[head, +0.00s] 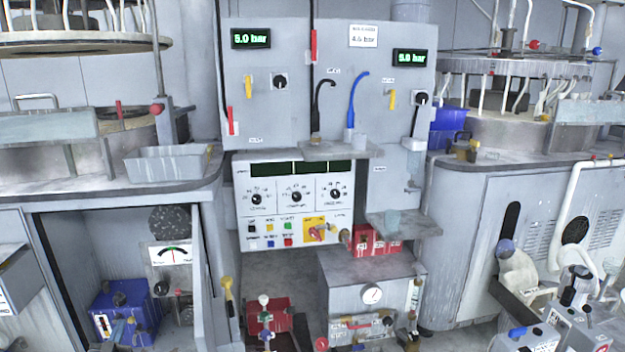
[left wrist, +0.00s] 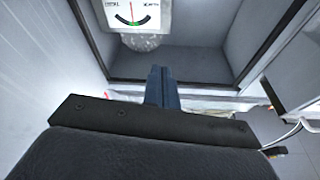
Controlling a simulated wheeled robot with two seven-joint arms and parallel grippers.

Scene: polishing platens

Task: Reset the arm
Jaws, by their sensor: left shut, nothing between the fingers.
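My left gripper (left wrist: 160,72) shows in the left wrist view as two blue-grey fingers pressed together in front of a dark palm. It is shut with nothing between the fingers. The fingers point toward an open grey compartment, with a white dial gauge (left wrist: 135,14) beyond, at the top of that view. In the head view I cannot clearly pick out this gripper from the equipment at the lower left. The same gauge (head: 172,255) shows there, inside the left cabinet. My right gripper is not seen in either view.
A control panel (head: 295,200) with knobs and buttons stands in the middle. A blue box (head: 108,300) sits in the left cabinet. A grey bin (head: 165,165) rests on the left counter. Valves crowd the lower middle.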

